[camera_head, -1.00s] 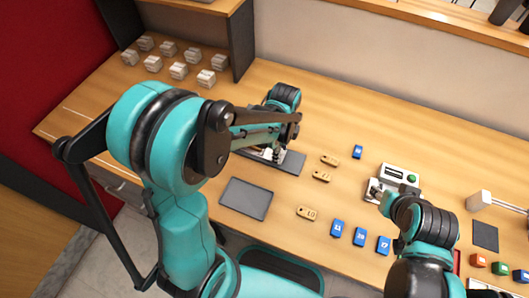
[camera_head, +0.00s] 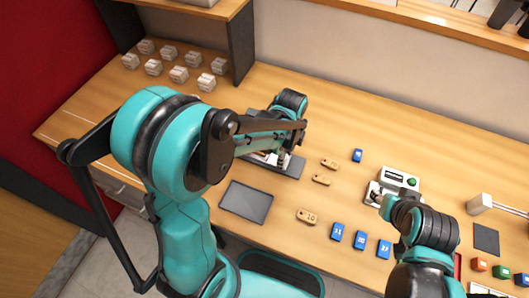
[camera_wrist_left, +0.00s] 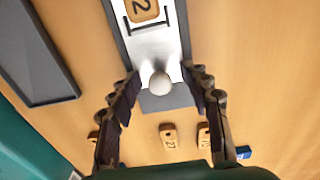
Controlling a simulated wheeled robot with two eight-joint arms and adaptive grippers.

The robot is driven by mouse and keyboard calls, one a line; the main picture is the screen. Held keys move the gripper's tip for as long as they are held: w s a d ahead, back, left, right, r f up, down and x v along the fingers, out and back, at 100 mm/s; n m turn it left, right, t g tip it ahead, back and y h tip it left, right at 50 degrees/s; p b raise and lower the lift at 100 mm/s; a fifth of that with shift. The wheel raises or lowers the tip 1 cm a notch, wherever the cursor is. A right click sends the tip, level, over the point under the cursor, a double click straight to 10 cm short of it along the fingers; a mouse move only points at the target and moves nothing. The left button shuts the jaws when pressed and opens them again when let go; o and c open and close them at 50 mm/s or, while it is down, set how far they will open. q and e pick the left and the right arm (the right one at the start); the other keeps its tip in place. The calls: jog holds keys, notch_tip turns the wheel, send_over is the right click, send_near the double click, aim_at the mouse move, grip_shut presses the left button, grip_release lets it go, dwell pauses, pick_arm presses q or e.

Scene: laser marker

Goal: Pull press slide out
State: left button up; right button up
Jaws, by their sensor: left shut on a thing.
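The press slide (camera_wrist_left: 152,44) is a pale metal plate on a dark grey base (camera_wrist_left: 178,97), seen in the left wrist view. A wooden number tag (camera_wrist_left: 142,9) lies on it. A round light knob (camera_wrist_left: 159,83) stands at the slide's near end. My left gripper (camera_wrist_left: 161,88) has its fingers on both sides of the knob and is shut on it. In the head view my left arm hides most of the press; part of the dark base (camera_head: 290,168) shows. My right gripper (camera_head: 378,202) is at the laser marker (camera_head: 399,180); its fingers are too small to read.
A dark empty tray (camera_head: 246,202) lies in front of the press. Loose wooden tags (camera_head: 307,217) and blue tags (camera_head: 360,240) lie to the right. Several grey blocks (camera_head: 179,74) stand at the back left.

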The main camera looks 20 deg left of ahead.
aim_at(300, 168)
pick_arm(q)
jog(key=shift+s+d+f, duration=0.1)
jog(key=shift+d, duration=1.35)
jog(key=shift+s+d, duration=0.1)
jog(key=shift+d, duration=1.3)
jog(key=o, duration=0.3)
jog(key=shift+w+r+p, duration=0.1)
jog(key=shift+r+p, duration=0.35)
jog(key=shift+r, duration=0.3)
notch_tip(300, 168, up, 6)
jog(key=p, duration=0.4)
jog(key=shift+f, duration=0.15)
